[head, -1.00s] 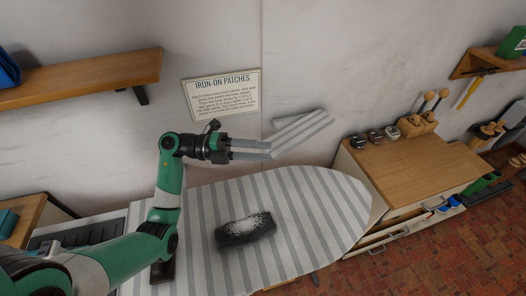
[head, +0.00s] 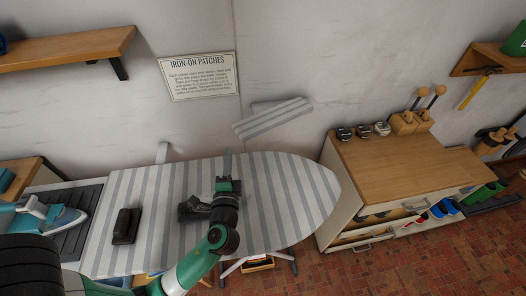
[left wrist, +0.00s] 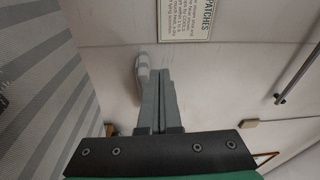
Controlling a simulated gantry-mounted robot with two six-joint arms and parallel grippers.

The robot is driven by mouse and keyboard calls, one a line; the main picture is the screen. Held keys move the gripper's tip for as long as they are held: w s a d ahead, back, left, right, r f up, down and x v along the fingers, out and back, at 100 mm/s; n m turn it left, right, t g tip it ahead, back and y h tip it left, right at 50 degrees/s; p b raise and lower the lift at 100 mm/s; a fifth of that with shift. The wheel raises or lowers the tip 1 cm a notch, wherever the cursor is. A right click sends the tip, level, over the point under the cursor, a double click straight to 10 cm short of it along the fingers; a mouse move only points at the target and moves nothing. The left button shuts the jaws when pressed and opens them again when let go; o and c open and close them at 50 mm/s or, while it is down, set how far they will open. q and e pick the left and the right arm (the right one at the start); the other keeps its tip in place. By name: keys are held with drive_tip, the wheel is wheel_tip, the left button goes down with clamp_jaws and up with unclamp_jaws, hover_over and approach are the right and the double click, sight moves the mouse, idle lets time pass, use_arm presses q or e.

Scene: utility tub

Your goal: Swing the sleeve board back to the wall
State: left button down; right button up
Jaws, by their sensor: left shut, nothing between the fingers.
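The sleeve board (head: 272,118) is a narrow grey-and-white striped board near the wall, above the back edge of the big striped ironing board (head: 285,205). It slants up to the right; I cannot tell whether it touches the wall. My left gripper (head: 228,157) is over the ironing board, fingers toward the wall, below and left of the sleeve board and apart from it. Its fingers (left wrist: 166,75) are shut and empty in the left wrist view. My right gripper is not in view.
A dark brown block (head: 126,226) lies on the ironing board's left part. An iron (head: 55,216) rests at far left. A sign (head: 198,76) hangs on the wall. A wooden-topped cabinet (head: 400,165) stands right. The ironing board's right end is clear.

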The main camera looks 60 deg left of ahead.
use_arm(q)
drive_tip(key=w+d+f+m+t+h, duration=0.2)
drive_tip(key=d+f+m+t, duration=0.1)
drive_tip(key=d, duration=0.4)
drive_tip(key=h, duration=0.1)
approach(252, 138)
drive_tip(key=w, duration=0.3)
drive_tip(key=a, duration=0.1)
drive_tip(key=w+a, duration=0.1)
drive_tip(key=a, duration=0.1)
drive_tip(key=shift+a+m, duration=0.3)
drive_tip(key=shift+a, duration=0.05)
drive_tip(key=shift+s+a, duration=0.1)
drive_tip(key=shift+a, duration=0.4)
